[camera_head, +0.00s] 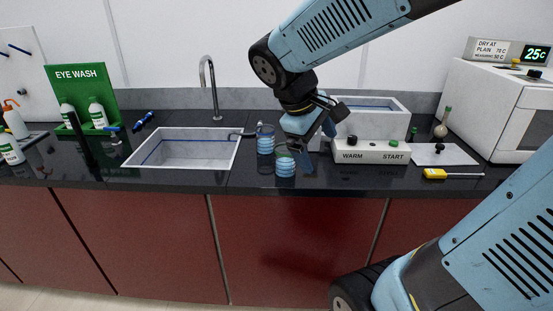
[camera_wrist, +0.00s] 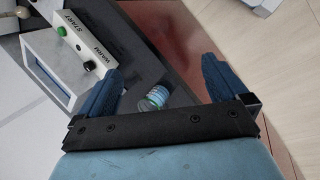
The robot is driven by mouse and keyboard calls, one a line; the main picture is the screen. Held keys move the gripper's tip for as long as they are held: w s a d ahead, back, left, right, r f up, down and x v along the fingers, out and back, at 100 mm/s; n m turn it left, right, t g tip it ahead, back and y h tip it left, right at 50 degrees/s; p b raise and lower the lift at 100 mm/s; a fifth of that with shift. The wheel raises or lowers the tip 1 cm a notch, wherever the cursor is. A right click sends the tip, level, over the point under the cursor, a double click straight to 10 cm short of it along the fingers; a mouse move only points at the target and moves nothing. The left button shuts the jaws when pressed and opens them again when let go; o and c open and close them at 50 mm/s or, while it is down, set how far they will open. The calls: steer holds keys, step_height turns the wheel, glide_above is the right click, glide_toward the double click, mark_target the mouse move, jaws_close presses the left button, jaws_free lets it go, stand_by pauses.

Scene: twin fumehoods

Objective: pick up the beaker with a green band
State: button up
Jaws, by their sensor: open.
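Two clear beakers with blue contents stand on the dark counter right of the sink. The nearer beaker (camera_head: 285,165) shows a greenish tint near its top; the other beaker (camera_head: 265,140) stands just behind it to the left. In the wrist view one beaker (camera_wrist: 157,96) with a green band shows between the fingers, apart from both. My gripper (camera_head: 317,143) is open and empty, just right of the nearer beaker in the head view. Its two blue fingers spread wide in the wrist view (camera_wrist: 161,68). Whether any finger touches the beaker cannot be told from the head view.
A white bath with a WARM/START panel (camera_head: 371,151) stands close right of my gripper. The sink (camera_head: 180,165) with its tap (camera_head: 212,88) is to the left. A yellow-handled tool (camera_head: 436,173) lies at right. The counter's front edge is close to the nearer beaker.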

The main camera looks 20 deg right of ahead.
steer(key=w+a+f+n+h, duration=0.4)
steer(key=w+n+h, duration=0.1)
steer(key=w+n, duration=0.45)
steer(key=n+t+h, duration=0.3)
steer(key=n+t, duration=0.1)
steer(key=n, duration=0.2)
glide_toward(282, 148)
steer(key=s+d, duration=0.2)
steer(key=d, duration=0.1)
steer(key=shift+y, duration=0.3)
steer(key=shift+r+x, duration=0.15)
steer(key=shift+x, duration=1.1)
steer(key=shift+r+x, duration=0.15)
steer(key=shift+x, duration=1.05)
steer(key=shift+s+d, duration=0.1)
steer(key=shift+d, duration=0.1)
steer(key=shift+c, duration=0.3)
steer(key=c, duration=1.5)
